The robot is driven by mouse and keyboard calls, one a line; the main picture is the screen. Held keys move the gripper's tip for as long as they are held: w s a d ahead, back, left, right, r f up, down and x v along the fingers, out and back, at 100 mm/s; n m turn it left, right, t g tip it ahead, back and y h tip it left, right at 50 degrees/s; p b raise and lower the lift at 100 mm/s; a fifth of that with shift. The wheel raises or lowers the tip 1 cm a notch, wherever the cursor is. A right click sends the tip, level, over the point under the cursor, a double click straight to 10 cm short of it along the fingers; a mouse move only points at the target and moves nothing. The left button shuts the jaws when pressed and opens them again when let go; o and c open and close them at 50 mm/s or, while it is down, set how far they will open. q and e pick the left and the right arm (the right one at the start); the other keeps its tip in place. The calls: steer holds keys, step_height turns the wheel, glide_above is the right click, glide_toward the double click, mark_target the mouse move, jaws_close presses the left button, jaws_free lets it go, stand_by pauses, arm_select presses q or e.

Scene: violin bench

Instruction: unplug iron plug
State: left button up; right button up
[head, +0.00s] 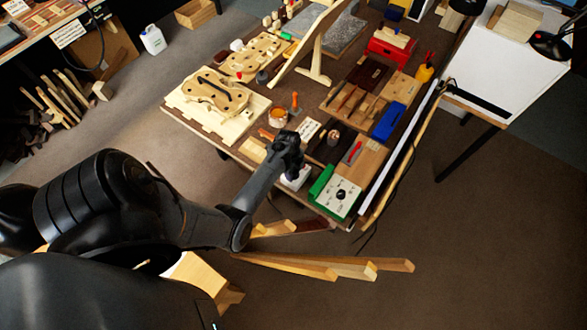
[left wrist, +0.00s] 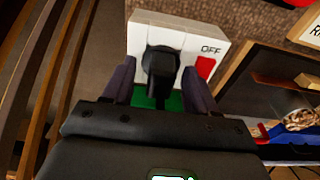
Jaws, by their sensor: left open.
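In the left wrist view, a black plug (left wrist: 161,66) sits in a white socket block (left wrist: 147,27). The block carries the word OFF and a red switch (left wrist: 205,68). My left gripper (left wrist: 158,88) is open, with one dark finger on each side of the plug. I cannot tell whether the fingers touch it. In the head view, my left gripper (head: 289,150) is over the near edge of the bench, and its fingertips are hard to make out. A white block (head: 296,180) shows just below it. My right gripper is in neither view.
The bench (head: 232,135) is crowded with violin parts and tools. A green piece (head: 321,181) and a white panel with a black knob (head: 340,196) stand near its front corner. Wooden strips (head: 340,268) stick out below the bench. The floor (head: 470,240) at right is clear.

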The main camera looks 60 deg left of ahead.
arm_select(q)
jaws_close()
stand_by(0.5)
